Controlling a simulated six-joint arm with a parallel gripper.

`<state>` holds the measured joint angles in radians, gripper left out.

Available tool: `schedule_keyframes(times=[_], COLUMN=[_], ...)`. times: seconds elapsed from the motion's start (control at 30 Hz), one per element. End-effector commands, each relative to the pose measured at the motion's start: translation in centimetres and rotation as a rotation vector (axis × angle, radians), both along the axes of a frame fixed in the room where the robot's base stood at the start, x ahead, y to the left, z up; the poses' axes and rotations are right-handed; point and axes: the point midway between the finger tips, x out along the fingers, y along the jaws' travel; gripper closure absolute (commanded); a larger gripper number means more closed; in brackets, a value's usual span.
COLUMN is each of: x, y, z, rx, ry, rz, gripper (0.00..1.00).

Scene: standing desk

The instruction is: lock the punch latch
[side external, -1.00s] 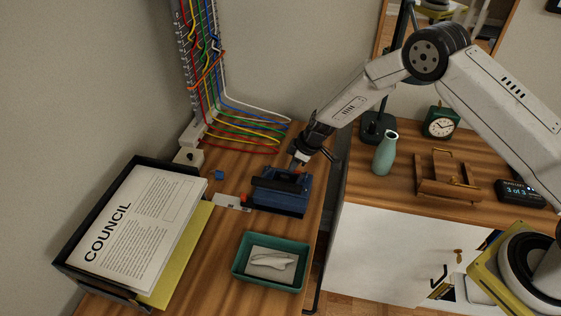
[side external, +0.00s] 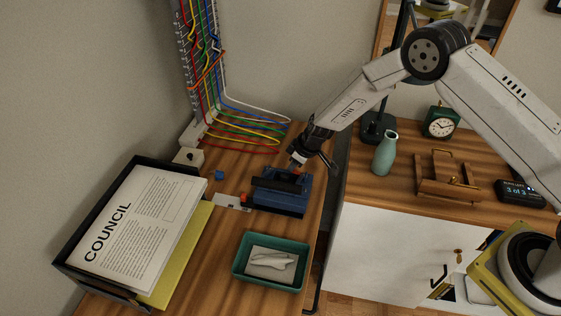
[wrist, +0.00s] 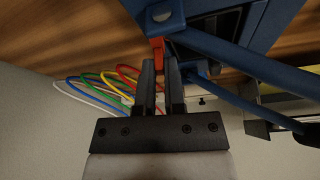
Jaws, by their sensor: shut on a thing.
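The blue hole punch (side external: 281,197) stands on the wooden desk, with its dark lever (side external: 280,183) lying across the top. Its blue parts fill the top of the wrist view (wrist: 245,62). A small orange-red latch tab (wrist: 157,49) sticks out of the punch. In the side view my gripper (side external: 297,163) reaches down to that corner. The tab's gripped end is partly hidden.
A teal tray (side external: 237,276) with a pale item stands in front of the punch. A black paper tray (side external: 65,258) is at left. Coloured cables (side external: 250,128) run behind. A teal vase (side external: 385,155) and a wooden rack (side external: 448,187) stand to the right.

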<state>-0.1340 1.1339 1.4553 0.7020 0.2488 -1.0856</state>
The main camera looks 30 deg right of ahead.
Motion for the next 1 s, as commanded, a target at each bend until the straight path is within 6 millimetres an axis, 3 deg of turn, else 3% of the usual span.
schedule_keyframes(times=[1.0], x=[-0.09], y=[0.05], z=[-0.02], rx=[-0.001], ry=[0.000], rz=[-0.280], gripper=[1.00])
